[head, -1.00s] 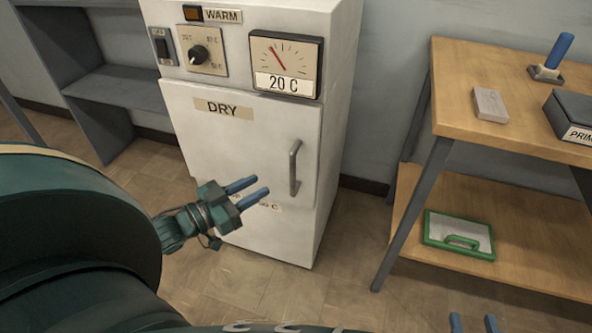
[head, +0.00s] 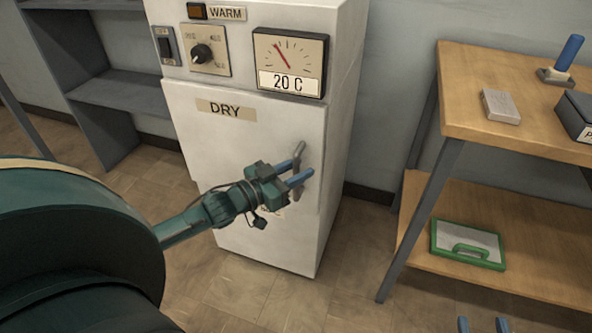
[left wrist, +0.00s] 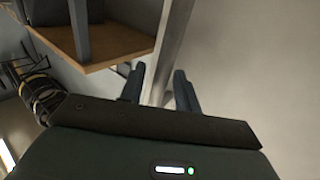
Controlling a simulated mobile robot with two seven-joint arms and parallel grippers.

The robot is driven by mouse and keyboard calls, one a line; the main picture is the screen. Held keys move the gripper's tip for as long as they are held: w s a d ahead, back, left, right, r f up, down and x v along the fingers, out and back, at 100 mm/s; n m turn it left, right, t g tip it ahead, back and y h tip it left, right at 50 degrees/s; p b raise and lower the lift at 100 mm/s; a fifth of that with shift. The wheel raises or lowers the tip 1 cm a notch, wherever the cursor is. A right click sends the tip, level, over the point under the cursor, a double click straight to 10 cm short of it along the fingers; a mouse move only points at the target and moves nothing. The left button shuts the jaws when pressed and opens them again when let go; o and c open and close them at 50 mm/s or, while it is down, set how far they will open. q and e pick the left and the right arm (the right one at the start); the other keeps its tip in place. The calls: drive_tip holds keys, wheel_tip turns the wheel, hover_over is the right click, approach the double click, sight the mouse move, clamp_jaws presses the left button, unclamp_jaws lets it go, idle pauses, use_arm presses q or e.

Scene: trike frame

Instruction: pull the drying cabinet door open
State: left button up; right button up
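The drying cabinet door (head: 240,140), off-white and labelled DRY, is shut. Its upright grey handle (head: 300,149) is on the door's right side, and its middle is partly covered by my fingers. My left gripper (head: 305,163) is at the handle with its blue fingers apart. In the left wrist view the handle (left wrist: 172,45) runs between the fingers (left wrist: 160,88), with no clear grip on it. My right gripper (head: 483,326) shows only its two blue fingertips at the bottom edge, apart with nothing between them.
A wooden workbench (head: 480,110) stands to the right, with a grey block (head: 501,106) and a blue-handled tool (head: 566,58) on top. A green-framed item (head: 467,246) lies on its lower shelf. Open floor lies between cabinet and bench.

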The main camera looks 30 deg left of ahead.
use_arm(q)
drive_tip(key=shift+c, duration=0.3)
clamp_jaws()
drive_tip(key=shift+s, duration=0.15)
